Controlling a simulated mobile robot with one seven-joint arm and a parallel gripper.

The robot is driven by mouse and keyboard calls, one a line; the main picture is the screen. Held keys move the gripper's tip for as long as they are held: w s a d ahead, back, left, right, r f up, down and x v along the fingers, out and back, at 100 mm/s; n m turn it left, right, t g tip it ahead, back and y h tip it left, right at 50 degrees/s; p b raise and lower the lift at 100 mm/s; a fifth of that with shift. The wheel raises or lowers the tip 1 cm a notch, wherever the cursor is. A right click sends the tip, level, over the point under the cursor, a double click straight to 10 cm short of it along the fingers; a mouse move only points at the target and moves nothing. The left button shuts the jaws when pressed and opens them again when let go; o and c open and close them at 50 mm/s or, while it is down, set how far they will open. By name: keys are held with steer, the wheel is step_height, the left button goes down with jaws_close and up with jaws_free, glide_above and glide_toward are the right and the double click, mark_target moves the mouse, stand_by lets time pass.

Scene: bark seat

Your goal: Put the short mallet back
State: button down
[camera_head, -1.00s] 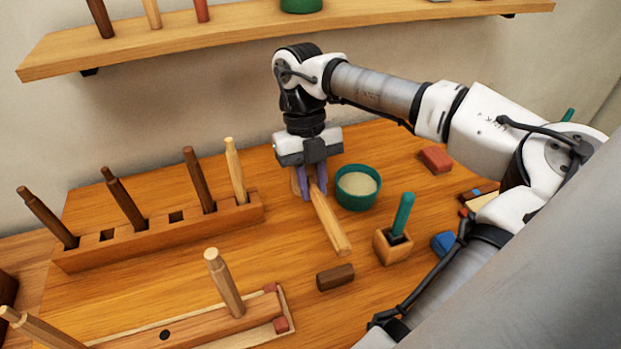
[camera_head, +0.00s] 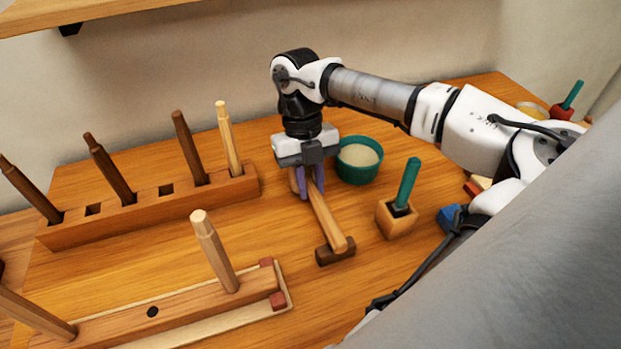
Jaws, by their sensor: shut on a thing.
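My gripper (camera_head: 310,192) is shut on a light wooden mallet (camera_head: 328,222), gripping it near its far end; the jaws hide part of that end.
A green bowl (camera_head: 350,175) of pale grain stands just right of my gripper. A wooden cube holder (camera_head: 397,220) with a green handle (camera_head: 408,183) stands right of the mallet. Blue and red pieces lie farther right. Bare tabletop lies between the racks and the mallet.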

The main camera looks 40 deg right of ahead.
steer(key=shift+f, duration=0.25)
stand_by(0.6)
steer(key=c, duration=1.2)
jaws_free()
steer(key=p+v, duration=0.7)
steer(key=v, duration=0.6)
steer(key=shift+a+p, duration=0.1)
steer(key=shift+p, duration=0.2)
steer(key=shift+w+r, duration=0.2)
steer(key=shift+r, duration=0.2)
